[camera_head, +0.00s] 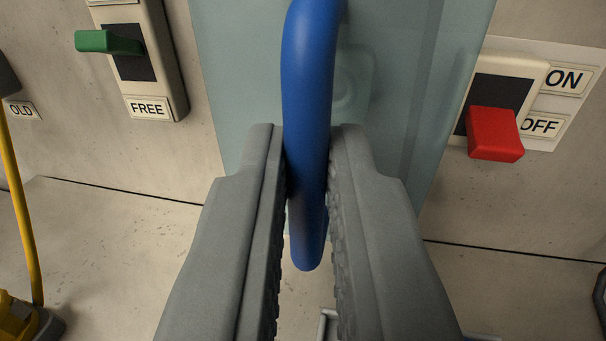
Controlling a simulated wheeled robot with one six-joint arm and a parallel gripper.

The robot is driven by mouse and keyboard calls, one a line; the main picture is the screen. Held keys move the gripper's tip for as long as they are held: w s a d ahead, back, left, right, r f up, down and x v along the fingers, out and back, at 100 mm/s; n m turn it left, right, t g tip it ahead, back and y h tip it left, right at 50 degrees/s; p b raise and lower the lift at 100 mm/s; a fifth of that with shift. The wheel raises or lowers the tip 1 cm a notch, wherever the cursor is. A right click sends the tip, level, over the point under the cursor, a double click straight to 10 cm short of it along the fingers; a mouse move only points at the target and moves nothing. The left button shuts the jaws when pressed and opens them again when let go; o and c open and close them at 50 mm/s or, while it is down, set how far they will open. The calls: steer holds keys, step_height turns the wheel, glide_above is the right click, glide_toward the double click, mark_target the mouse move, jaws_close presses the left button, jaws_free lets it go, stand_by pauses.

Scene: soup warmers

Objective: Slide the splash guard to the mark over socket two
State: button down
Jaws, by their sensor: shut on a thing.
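The splash guard (240,60) is a pale blue-green, see-through panel standing in front of the wall. A thick blue handle (309,70) rises in front of it at the middle of the view. My gripper (307,150) is shut on the blue handle, with one grey finger on each side. The handle's lower end shows between the fingers. A faint rounded shape shows through the panel to the right of the handle. I cannot make out the mark or a label for socket two.
A switch with a green lever (108,42) and a "FREE" label is at left. A red lever (494,134) with "ON" and "OFF" labels is at right. A yellow cable (20,210) runs to a yellow plug (18,318) at lower left. A black object (599,295) is cut off at right.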

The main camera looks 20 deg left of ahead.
steer(key=w+d, duration=0.3)
steer(key=d, duration=2.3)
steer(key=shift+w+d, duration=0.2)
steer(key=shift+d, duration=0.05)
steer(key=c, duration=1.5)
jaws_free()
steer(key=v, duration=1.7)
steer(key=shift+s, duration=0.2)
